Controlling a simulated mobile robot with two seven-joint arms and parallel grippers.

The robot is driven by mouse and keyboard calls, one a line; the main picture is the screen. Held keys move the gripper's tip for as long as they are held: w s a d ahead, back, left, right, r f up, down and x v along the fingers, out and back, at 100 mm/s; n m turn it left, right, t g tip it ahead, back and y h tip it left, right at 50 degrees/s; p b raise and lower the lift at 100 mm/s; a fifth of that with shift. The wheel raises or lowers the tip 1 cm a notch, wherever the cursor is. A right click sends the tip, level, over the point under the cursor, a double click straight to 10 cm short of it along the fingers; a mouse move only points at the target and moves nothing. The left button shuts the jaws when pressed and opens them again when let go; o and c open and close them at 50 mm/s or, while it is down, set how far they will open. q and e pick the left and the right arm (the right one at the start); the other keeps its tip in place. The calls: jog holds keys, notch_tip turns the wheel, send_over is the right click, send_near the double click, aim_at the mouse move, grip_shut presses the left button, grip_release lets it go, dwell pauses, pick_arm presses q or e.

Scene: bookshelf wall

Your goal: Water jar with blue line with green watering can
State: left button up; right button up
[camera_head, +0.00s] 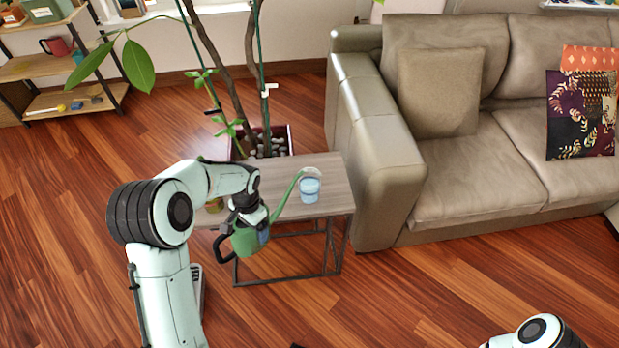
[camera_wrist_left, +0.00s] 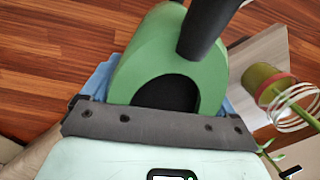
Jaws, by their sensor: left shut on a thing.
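The green watering can (camera_head: 245,243) hangs in front of the small side table, its dark handle toward the lower left. My left gripper (camera_head: 254,230) is shut on its body. In the left wrist view the can (camera_wrist_left: 135,65) sits between the blue finger pads, with its black handle (camera_wrist_left: 208,28) above. The thin green spout rises to the right, its tip at or over the clear jar with blue (camera_head: 310,190) on the table; I cannot tell if they touch. No water stream is distinguishable. My right gripper is out of view.
The wooden side table (camera_head: 329,172) also holds a green pot-like item (camera_head: 215,205), partly behind my left arm; it shows with pale rings in the left wrist view (camera_wrist_left: 262,80). A potted tree (camera_head: 262,145) stands behind, a grey sofa (camera_head: 375,185) to the right. Front floor is open.

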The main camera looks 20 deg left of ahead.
pick_arm(q)
jog(key=shift+s+r, duration=0.1)
jog(key=shift+s+a+r+p, duration=0.2)
jog(key=shift+s+a+r, duration=0.35)
jog(key=shift+s, duration=0.65)
jog(key=shift+s+a+r+p, duration=0.2)
jog(key=shift+s+a+r, duration=0.15)
jog(key=shift+s+r, duration=0.7)
jog(key=shift+s+a+r+p, duration=0.2)
jog(key=shift+s+a+r, duration=0.25)
jog(key=shift+s, duration=0.95)
jog(key=shift+f, duration=0.1)
